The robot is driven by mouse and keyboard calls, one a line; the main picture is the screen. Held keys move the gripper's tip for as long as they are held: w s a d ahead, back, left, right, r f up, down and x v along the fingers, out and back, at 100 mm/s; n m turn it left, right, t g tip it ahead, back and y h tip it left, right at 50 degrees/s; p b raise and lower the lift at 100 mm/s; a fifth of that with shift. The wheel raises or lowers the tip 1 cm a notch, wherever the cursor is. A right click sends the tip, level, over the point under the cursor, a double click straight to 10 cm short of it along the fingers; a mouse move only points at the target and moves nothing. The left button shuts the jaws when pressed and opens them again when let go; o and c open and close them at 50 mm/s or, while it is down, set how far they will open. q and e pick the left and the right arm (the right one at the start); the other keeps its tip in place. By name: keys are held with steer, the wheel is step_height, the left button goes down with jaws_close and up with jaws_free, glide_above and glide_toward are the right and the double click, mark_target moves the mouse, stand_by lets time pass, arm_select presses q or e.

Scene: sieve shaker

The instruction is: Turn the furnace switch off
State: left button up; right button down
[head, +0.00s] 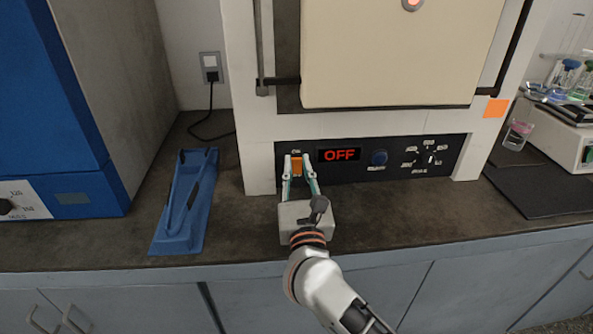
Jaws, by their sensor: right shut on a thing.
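The furnace (390,50) is a large white cabinet with a cream door, standing on the dark counter in the head view. Its black control panel (345,177) runs along the bottom. The orange furnace switch (297,166) is at the panel's left end. The display (339,155) beside it reads OFF in red. My right gripper (299,168) reaches up from the counter's front edge, with its two fingers on either side of the switch, shut on it. The fingers hide part of the switch's edges. My left gripper is not in view.
A blue tray-like holder (170,240) lies on the counter to the left, near a blue machine (55,110). Glassware and a white device (560,135) stand at the far right.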

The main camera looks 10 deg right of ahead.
steer(key=shift+f+b, duration=0.25)
steer(key=shift+b, duration=0.15)
steer(key=shift+r, duration=0.3)
steer(key=c, duration=1.9)
jaws_free()
steer(key=shift+f, duration=0.1)
steer(key=shift+s+f, duration=0.15)
steer(key=shift+s, duration=0.35)
steer(key=r+v, duration=0.1)
steer(key=v, duration=0.8)
steer(key=r+v, duration=0.1)
steer(key=v, duration=0.3)
steer(key=shift+s+r, duration=0.2)
steer(key=shift+s, duration=0.45)
